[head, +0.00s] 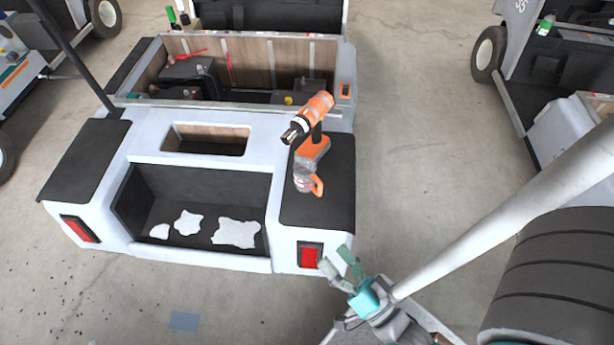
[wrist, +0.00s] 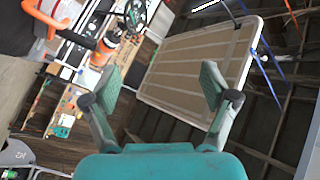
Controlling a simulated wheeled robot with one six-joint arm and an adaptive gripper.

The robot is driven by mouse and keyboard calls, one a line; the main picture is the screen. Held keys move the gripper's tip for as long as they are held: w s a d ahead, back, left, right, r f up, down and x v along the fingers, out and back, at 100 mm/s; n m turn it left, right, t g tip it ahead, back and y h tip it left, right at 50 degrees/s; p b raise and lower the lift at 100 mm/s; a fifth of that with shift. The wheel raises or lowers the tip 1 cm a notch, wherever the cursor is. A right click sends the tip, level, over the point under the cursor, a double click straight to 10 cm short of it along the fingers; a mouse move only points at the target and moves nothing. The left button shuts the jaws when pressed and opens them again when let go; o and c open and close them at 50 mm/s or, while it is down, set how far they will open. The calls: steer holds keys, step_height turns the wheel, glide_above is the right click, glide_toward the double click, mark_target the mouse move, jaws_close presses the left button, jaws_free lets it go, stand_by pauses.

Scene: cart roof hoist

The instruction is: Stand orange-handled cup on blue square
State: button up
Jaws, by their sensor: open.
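The orange-handled cup (head: 303,181) stands on the black top of the cart's rear right corner in the head view. Its body looks clear or greyish, and its orange handle faces right and toward me. The blue square (head: 184,321) lies flat and bare on the concrete floor behind the cart. My gripper (head: 337,262) is open and empty, off the cart's rear right corner, nearer to me than the cup and apart from it. In the wrist view my gripper's fingers (wrist: 162,85) are spread with nothing between them. An orange curved part shows at that view's upper left; I cannot tell whether it is the handle.
An orange and black drill (head: 314,112) stands just behind the cup. The white cart (head: 205,262) has a black rear recess with pale patches and a red tail light below the cup. Floor around the blue square is clear. A roof panel (wrist: 200,60) hangs overhead.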

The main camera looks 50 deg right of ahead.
steer(key=w+d+f+m+h, duration=0.45)
steer(key=w+m+h, duration=0.35)
steer(key=m, duration=0.5)
steer(key=m+g+h, duration=0.8)
steer(key=m+g, duration=0.8)
steer(key=m, duration=1.1)
glide_toward(298, 180)
steer(key=d, duration=0.1)
steer(key=r, duration=0.1)
steer(key=d, duration=0.1)
steer(key=shift+s+d+r, duration=0.25)
steer(key=shift+s+d, duration=0.05)
steer(key=shift+d, duration=0.05)
steer(key=shift+w+a+f+m+g+y, duration=0.25)
steer(key=shift+w+m+g+y, duration=0.1)
steer(key=shift+m, duration=0.55)
steer(key=d, duration=0.3)
steer(key=w+d, duration=0.1)
steer(key=d, duration=0.3)
steer(key=w+d, duration=0.1)
steer(key=d, duration=0.2)
steer(key=shift+d+f, duration=0.1)
steer(key=shift+d, duration=0.15)
steer(key=shift+c, duration=0.3)
